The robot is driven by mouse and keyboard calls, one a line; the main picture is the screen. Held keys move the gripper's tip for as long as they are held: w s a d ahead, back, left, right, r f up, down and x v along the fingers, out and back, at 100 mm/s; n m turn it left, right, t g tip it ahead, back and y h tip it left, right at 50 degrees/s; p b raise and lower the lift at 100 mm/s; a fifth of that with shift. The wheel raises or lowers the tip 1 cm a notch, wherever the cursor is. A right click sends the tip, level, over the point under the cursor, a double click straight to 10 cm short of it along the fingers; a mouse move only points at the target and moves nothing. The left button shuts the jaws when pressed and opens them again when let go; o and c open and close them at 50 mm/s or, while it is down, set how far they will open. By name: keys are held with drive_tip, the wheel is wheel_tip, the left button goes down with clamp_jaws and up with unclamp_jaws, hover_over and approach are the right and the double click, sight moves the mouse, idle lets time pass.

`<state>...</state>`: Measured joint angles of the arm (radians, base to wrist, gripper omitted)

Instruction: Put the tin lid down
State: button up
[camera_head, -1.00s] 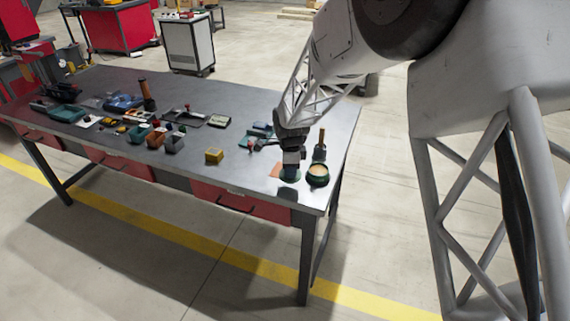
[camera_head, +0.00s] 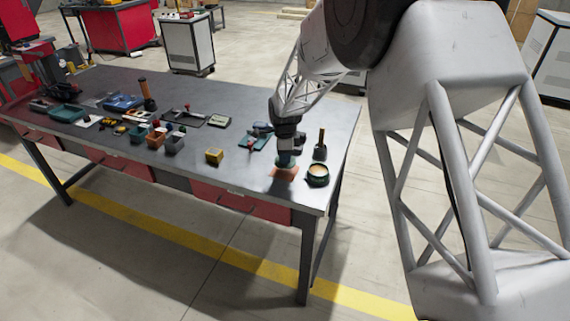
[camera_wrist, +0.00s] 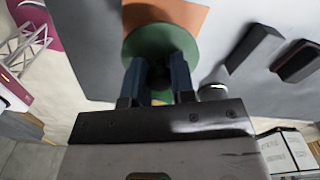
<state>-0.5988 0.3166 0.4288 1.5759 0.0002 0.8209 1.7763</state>
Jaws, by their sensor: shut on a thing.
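My gripper (camera_head: 285,158) is shut on the green tin lid (camera_wrist: 146,55), with its two blue fingers on either side of the lid's middle in the wrist view (camera_wrist: 158,75). The lid is a round green disc and shows small and dark teal under the gripper in the head view (camera_head: 286,164). It is over a flat orange-brown square (camera_head: 284,175), which also shows beyond it in the wrist view (camera_wrist: 185,14). I cannot tell whether lid and square touch. The open green tin (camera_head: 318,180), with pale contents, stands just to the right, near the table's edge.
A dark upright tool or brush (camera_head: 320,146) stands behind the tin. A green tray (camera_head: 256,144) with small things lies left of my gripper. Several bins and parts fill the table's left half. The front strip of the grey table (camera_head: 245,180) is clear.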

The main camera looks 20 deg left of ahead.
drive_tip(key=shift+f, duration=1.75)
drive_tip(key=shift+f, duration=0.1)
drive_tip(key=o, duration=0.9)
wheel_tip(320, 180, up, 12)
drive_tip(key=shift+r, duration=0.1)
drive_tip(key=shift+d, duration=0.1)
